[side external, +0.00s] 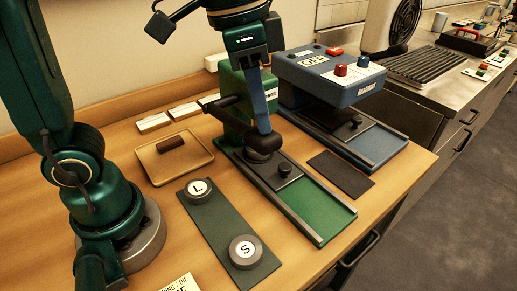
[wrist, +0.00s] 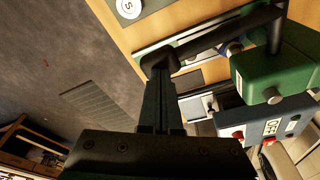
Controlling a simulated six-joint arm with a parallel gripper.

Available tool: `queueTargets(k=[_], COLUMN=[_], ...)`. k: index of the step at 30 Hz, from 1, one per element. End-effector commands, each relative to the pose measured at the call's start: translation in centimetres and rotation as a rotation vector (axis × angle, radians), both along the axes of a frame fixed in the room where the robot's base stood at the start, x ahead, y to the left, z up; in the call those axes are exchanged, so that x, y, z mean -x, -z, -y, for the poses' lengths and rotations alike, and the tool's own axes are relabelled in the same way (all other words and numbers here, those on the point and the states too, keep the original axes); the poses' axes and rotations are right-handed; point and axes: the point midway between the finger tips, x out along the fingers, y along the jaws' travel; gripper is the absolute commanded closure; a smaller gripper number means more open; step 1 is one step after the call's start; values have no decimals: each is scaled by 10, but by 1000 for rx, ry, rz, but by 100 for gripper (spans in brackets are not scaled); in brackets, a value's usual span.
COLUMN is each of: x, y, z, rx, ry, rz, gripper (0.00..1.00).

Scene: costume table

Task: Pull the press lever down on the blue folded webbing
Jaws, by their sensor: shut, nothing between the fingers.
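The green press (side external: 234,88) stands near the middle of the table, with a green slide bed (side external: 312,205) running toward the front. Its dark lever (side external: 235,107) slants down over the bed and ends in a rounded knob. My gripper (side external: 264,130) is shut and empty, its fingertips pointing down at the knob, seemingly touching it. In the wrist view, my gripper (wrist: 160,72) meets the knob end of the lever (wrist: 225,37). A small blue patch (wrist: 232,47) shows under the lever there; I cannot tell if it is the folded webbing. In the side view the webbing is not distinguishable.
A blue machine (side external: 325,72) marked OFF stands right of the press. A dark mat (side external: 340,174) lies between them. A wooden tray (side external: 174,158) with a brown roll is at left. Discs marked L (side external: 198,190) and S (side external: 245,252) sit on a dark strip in front.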

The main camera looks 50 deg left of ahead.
Motion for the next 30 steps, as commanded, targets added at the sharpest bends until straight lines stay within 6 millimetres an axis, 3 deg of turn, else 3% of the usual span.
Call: queueTargets(k=[21,30], x=[0,0], y=[32,35], z=[1,1], rx=[-1,0], ry=[1,0], rz=[-1,0], gripper=[100,100])
